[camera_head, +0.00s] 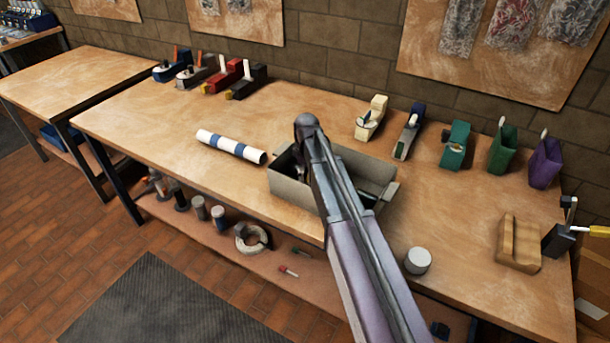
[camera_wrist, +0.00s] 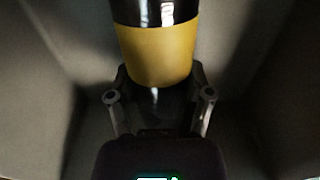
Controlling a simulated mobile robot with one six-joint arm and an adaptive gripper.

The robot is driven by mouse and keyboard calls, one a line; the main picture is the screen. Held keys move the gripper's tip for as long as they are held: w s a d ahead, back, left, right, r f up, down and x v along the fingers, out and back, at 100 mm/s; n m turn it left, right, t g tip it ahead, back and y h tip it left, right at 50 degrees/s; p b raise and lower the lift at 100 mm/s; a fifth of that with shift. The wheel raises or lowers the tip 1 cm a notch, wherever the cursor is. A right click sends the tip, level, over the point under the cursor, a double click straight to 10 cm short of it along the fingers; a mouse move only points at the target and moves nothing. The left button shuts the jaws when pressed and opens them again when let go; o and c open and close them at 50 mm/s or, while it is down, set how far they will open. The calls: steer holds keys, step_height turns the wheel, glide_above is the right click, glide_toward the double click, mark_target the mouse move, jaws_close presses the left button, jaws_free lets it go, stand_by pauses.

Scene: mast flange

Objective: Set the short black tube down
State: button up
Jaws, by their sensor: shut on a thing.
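My gripper (camera_wrist: 159,78) is shut on the short black tube (camera_wrist: 154,12) in the wrist view. The tube is glossy black at the top of that picture and has a broad yellow band facing me between the fingers. Grey walls of an open box (camera_head: 287,188) surround the gripper and tube in the wrist view. In the head view my arm reaches over this grey box on the workbench and hides much of its inside, with the tube not clearly visible. I cannot tell whether the tube touches the box floor.
A white-and-blue roll (camera_head: 231,147) lies left of the box. A white cylinder (camera_head: 418,261) stands near the bench's front edge and a tan block (camera_head: 519,243) at the right. Tape dispensers and holders line the back. The bench (camera_head: 150,125) is clear at left.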

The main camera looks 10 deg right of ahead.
steer(key=o, duration=1.3)
steer(key=shift+r, duration=0.2)
step_height(320, 180, up, 12)
steer(key=p, duration=1.2)
steer(key=shift+f, duration=0.15)
steer(key=s+d+m, duration=0.3)
steer(key=s+m, duration=0.2)
steer(key=s, duration=0.6)
steer(key=s+d+m, duration=0.3)
steer(key=s+m, duration=0.2)
steer(key=s, duration=0.6)
steer(key=shift+d, duration=0.35)
